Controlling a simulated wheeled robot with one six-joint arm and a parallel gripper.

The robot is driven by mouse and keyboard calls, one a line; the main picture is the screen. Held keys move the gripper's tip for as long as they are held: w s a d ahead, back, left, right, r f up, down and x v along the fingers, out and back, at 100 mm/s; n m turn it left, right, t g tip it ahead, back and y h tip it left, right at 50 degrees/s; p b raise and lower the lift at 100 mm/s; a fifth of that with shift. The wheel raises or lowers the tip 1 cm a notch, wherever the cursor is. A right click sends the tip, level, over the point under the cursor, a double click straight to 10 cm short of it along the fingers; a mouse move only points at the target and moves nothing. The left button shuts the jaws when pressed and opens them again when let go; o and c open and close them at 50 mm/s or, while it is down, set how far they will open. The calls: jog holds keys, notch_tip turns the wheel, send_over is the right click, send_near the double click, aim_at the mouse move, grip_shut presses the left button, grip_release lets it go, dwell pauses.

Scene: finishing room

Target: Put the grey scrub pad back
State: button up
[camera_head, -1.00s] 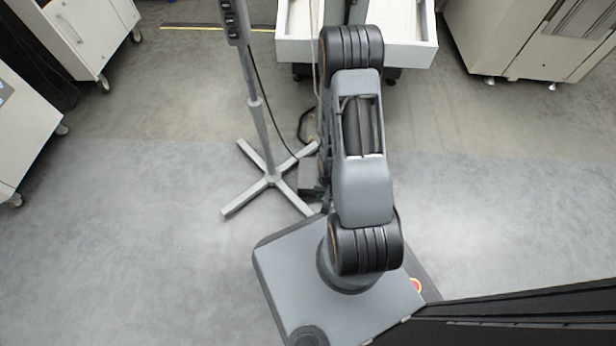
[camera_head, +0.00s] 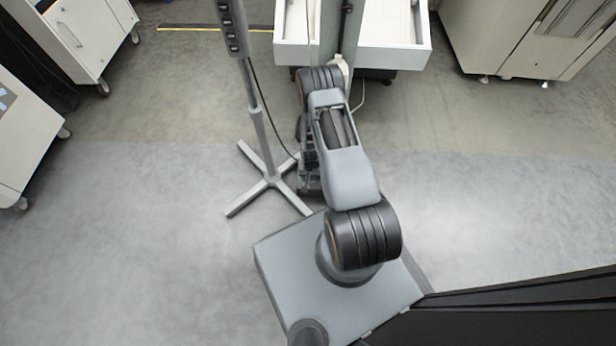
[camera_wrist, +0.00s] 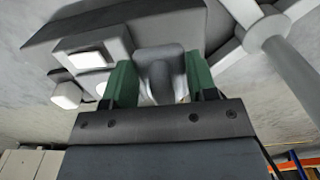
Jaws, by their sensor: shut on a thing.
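In the wrist view my gripper (camera_wrist: 160,82) has two green fingers set apart on either side of a grey, rounded thing. It is shut on this thing, which I take to be the grey scrub pad (camera_wrist: 160,62). The pad's shape is partly hidden between the fingers, and its far side is not clear. In the head view my arm reaches away from my base, and the gripper and pad are hidden there.
A grey pole stand (camera_head: 268,180) with spread feet stands just left of my arm; its feet also show in the wrist view (camera_wrist: 262,28). A white tray or drawer (camera_head: 385,58) is at the back. Pale cabinets (camera_head: 85,35) stand left and right (camera_head: 515,40).

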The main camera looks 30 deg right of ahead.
jog(key=shift+w+f+b, duration=0.55)
jog(key=shift+w+f, duration=0.45)
jog(key=shift+f, duration=0.3)
jog(key=f+b, duration=0.1)
jog(key=f, duration=0.2)
jog(key=shift+w+f+b, duration=0.2)
jog(key=shift+f+b, duration=0.05)
jog(key=shift+b, duration=0.1)
jog(key=o, duration=0.8)
jog(key=shift+r, duration=0.1)
